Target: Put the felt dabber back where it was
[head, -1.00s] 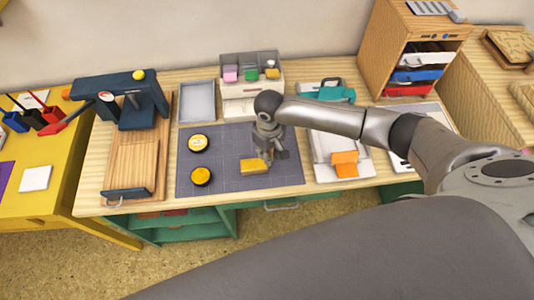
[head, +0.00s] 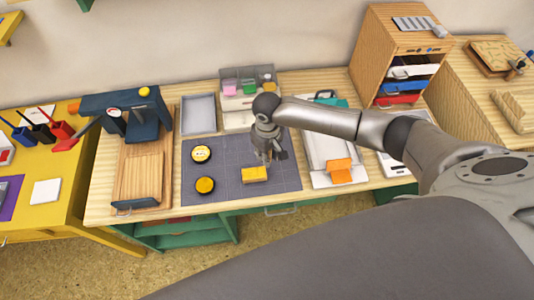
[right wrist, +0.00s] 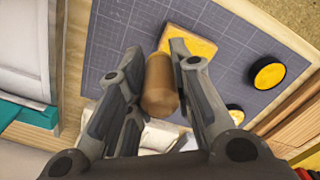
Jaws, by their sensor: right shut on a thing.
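My right gripper (head: 266,160) is above the dark gridded mat, just behind a yellow block-shaped pad (head: 254,175) in the head view. In the right wrist view the right gripper (right wrist: 160,75) is shut on a tan, rounded cylinder, which I take to be the felt dabber (right wrist: 160,88). Its far end, towards the mat, is hidden. The yellow pad (right wrist: 188,45) shows behind the dabber and fingers in this view; I cannot tell the gap between them. My left gripper is not in view.
A grey tray (head: 198,114) and a white organizer (head: 238,118) with coloured pads are behind. The mat's front right is clear.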

